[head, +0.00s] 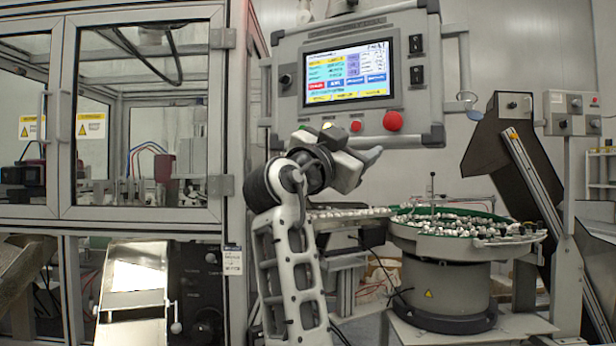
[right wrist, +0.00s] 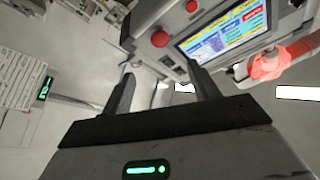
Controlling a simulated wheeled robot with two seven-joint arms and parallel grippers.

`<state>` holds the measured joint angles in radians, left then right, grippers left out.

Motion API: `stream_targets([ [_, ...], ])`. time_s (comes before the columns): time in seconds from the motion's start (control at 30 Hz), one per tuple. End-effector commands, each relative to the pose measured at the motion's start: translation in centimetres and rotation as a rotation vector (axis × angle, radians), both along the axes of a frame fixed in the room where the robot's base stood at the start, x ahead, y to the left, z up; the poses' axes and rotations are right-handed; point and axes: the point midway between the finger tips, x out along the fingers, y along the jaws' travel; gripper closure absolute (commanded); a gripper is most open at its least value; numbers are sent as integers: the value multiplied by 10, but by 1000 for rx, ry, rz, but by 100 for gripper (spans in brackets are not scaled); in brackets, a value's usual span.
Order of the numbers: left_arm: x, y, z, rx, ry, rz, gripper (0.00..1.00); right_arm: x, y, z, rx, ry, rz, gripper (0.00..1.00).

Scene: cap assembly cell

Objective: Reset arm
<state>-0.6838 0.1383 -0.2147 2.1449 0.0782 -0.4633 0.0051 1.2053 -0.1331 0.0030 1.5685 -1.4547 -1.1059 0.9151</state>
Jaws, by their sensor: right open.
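My right arm rises in the middle of the head view, bent at the top, with my right gripper (head: 371,158) pointing right just below the control panel (head: 350,75). Its fingers are partly hidden by the wrist in that view. In the right wrist view, the two dark fingers of the right gripper (right wrist: 160,70) stand apart with nothing between them. The lit panel screen (right wrist: 225,35) shows beyond the fingertips. My left gripper is not in view.
A round feeder bowl (head: 450,243) with many small parts stands right of my arm, joined to a track of parts (head: 345,213). A glass-doored cabinet (head: 140,130) stands at left. A red button (head: 393,121) sits on the panel. A dark hopper (head: 512,150) leans at right.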

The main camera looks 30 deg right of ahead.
Motion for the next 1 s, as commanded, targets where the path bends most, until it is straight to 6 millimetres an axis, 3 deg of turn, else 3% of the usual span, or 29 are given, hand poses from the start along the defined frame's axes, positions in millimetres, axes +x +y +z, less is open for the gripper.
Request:
stream_targets([
  [0.17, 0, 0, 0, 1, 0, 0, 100, 1, 0, -2, -1, 5, 1, 40],
  [0.23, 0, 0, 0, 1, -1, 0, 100, 7, 0, -12, -8, 29, 14, 40],
  [0.37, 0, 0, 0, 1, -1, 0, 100, 35, 6, -63, -43, 151, 85, 40],
  [0.5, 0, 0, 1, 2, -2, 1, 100, 68, 21, -158, -105, 356, 229, 40],
  [0.67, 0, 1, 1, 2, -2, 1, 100, 79, 48, -277, -167, 581, 424, 40],
  [0.77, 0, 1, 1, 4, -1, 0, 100, 69, 68, -351, -194, 705, 555, 40],
  [0.87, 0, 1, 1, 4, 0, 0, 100, 46, 89, -421, -210, 816, 691, 40],
  [1.0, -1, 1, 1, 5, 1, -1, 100, -7, 122, -509, -205, 945, 891, 40],
])
